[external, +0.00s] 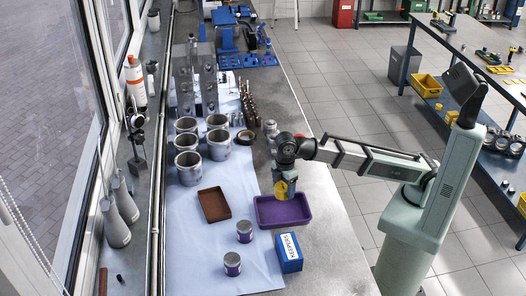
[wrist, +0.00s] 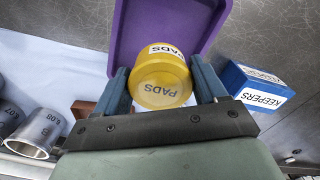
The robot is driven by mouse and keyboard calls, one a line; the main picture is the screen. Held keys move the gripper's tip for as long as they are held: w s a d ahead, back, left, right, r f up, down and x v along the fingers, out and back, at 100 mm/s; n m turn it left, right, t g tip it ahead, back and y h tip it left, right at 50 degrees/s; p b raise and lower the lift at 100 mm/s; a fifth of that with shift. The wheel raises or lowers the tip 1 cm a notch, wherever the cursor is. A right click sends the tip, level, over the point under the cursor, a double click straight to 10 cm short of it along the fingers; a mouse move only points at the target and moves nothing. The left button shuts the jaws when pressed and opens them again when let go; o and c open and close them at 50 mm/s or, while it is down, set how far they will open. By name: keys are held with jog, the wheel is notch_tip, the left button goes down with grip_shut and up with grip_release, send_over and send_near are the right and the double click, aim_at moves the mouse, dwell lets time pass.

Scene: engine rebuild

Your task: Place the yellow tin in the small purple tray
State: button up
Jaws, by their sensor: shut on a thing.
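The yellow tin (wrist: 161,82), labelled PADS, is held between the two fingers of my gripper (wrist: 163,90) in the wrist view. In the external view my gripper (external: 284,180) and the yellow tin (external: 283,190) are just above the left part of the small purple tray (external: 300,219). The purple tray (wrist: 130,40) also shows in the wrist view, beyond the tin. The tray looks empty where it can be seen; part of it is hidden behind the tin and gripper. I cannot tell the exact height of the tin over the tray.
A blue KEEPERS box (external: 288,253) stands close in front of the purple tray. A brown tray (external: 214,204) lies to its left. Two small tins (external: 244,231) (external: 232,264) and several metal cylinders (external: 188,168) stand on the pale blue mat. Bare bench lies right of the tray.

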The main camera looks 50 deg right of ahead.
jog(key=shift+f, duration=4.95)
jog(key=shift+f, duration=0.1)
jog(key=o, duration=1.1)
notch_tip(320, 180, up, 12)
jog(key=shift+r, duration=0.1)
